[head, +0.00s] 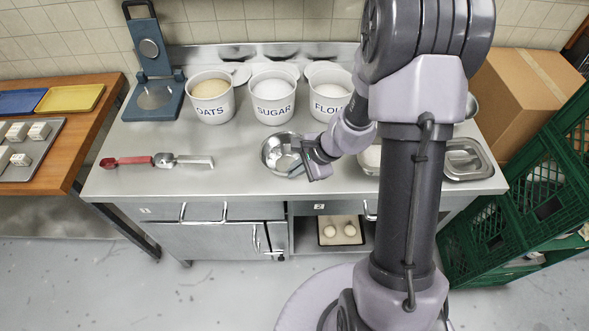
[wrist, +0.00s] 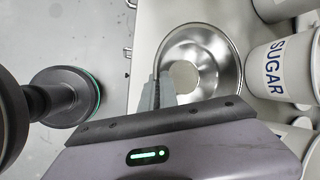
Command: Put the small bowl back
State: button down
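A shiny steel bowl (head: 272,147), which I take for the small bowl, is at the front middle of the steel counter (head: 240,182), in front of the sugar tub. My gripper (head: 308,165) is at its right side in the head view. In the wrist view the bowl (wrist: 222,55) looks empty, with a pale flat bottom. My gripper's fingers (wrist: 158,92) are close together with the bowl's near wall between them, so they look shut on its rim. I cannot tell whether the bowl touches the counter.
Tubs of oats (head: 210,98), sugar (head: 272,97) and flour (head: 328,92) stand behind the bowl. A bowl (head: 370,160), partly hidden by my arm, and a steel pan (head: 467,160) are right. Green crates (head: 520,200) stand beyond.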

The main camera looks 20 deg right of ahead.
jog(key=shift+f, duration=0.25)
jog(key=c, duration=1.6)
grip_release()
jog(key=shift+r, duration=0.15)
jog(key=p+v, duration=0.5)
jog(key=v, duration=0.7)
jog(key=s+a+r+n, duration=0.4)
jog(key=a+r+n, duration=0.25)
jog(key=r, duration=0.55)
jog(key=s+a+r+n+t+h, duration=0.1)
jog(key=s+a+r+n, duration=0.1)
jog(key=s+r+n, duration=0.3)
jog(key=s+a+r+n+t+h, duration=0.1)
jog(key=s+a+r+h, duration=0.1)
jog(key=s+r, duration=0.35)
jog(key=f+b, duration=0.4)
jog(key=f, duration=0.1)
jog(key=f+b, duration=0.4)
jog(key=s+f+b, duration=0.1)
jog(key=f+b, duration=0.4)
jog(key=shift+a+f, duration=0.25)
jog(key=shift+f, duration=0.05)
